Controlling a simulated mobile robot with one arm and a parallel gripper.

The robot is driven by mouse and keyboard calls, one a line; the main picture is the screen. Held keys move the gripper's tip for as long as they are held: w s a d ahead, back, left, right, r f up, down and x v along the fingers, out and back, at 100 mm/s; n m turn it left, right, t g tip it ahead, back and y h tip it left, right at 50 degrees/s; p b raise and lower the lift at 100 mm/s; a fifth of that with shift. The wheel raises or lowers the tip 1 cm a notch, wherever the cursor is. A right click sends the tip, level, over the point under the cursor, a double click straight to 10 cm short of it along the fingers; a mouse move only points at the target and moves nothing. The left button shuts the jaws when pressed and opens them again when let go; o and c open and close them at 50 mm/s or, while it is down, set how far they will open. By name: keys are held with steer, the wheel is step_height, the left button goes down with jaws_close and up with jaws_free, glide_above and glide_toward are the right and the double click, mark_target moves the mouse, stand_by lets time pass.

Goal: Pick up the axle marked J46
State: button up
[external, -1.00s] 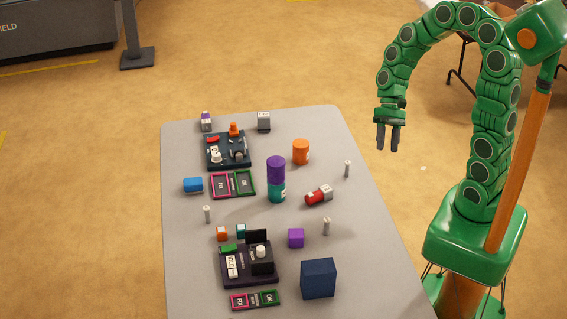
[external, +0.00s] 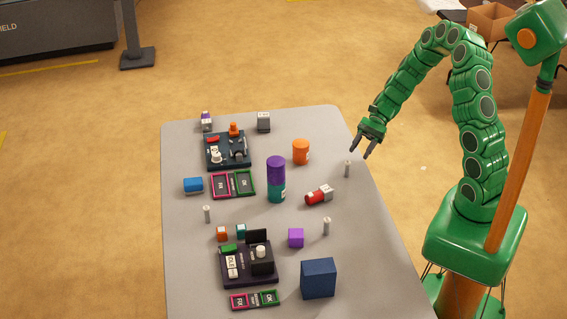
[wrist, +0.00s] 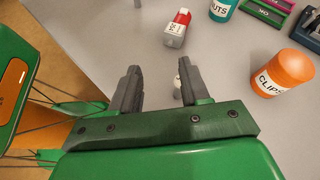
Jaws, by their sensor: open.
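Three slim silver-grey upright pins, which look like axles, stand on the grey table (external: 300,125): one at the right edge (external: 347,169), one nearer the front (external: 326,226), one on the left (external: 207,214). I cannot read J46 on any of them. My gripper (external: 360,153) is open and empty, above and close to the right-edge axle. In the wrist view my gripper (wrist: 158,68) shows its two fingers apart. A pale axle (wrist: 177,84) is partly hidden behind the right finger there.
A red cylinder with a grey block (external: 319,195) lies left of the right-edge axle. An orange CLIPS can (external: 301,152) stands behind it. A purple-and-teal stack (external: 276,180) stands mid-table.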

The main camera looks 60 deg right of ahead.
mark_target(346, 176)
steer(key=d+f+m, duration=0.1)
steer(key=w+d+f+m+t, duration=0.1)
steer(key=f, duration=0.1)
steer(key=d+f+m+t, duration=0.1)
steer(key=d+f, duration=0.1)
steer(key=shift+w+f+m+y, duration=0.25)
steer(key=shift+w+m+y, duration=0.05)
steer(key=shift+w+y, duration=0.1)
steer(key=shift+x, duration=3.85)
steer(key=shift+w+r, duration=0.1)
steer(key=shift+r, duration=0.05)
jaws_close()
